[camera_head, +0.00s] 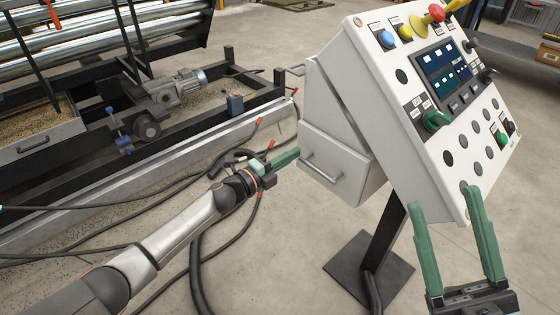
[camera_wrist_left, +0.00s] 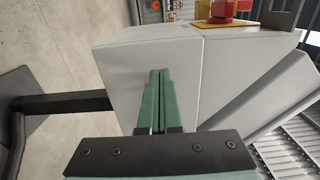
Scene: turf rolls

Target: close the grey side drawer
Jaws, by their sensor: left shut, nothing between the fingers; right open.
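The grey side drawer (camera_head: 345,158) is in the left side of the light grey control console (camera_head: 318,105), with a bar handle (camera_head: 322,168) on its front. Its front appears to stand out from the housing; how far is hard to tell. My left gripper (camera_head: 297,153) is shut and empty, its green fingertips by the drawer front's left edge, near the handle. In the left wrist view the shut fingers (camera_wrist_left: 160,72) point at a plain light grey face (camera_wrist_left: 125,70); contact cannot be told. My right gripper (camera_head: 446,197) is open and empty below the console's sloping panel.
The console's button panel (camera_head: 440,155) has a red knob (camera_head: 436,13) near its top. A dark pedestal (camera_head: 375,250) carries it. Cables (camera_head: 150,190) lie on the floor at left, beside a roller machine (camera_head: 110,35) with a motor (camera_head: 180,88).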

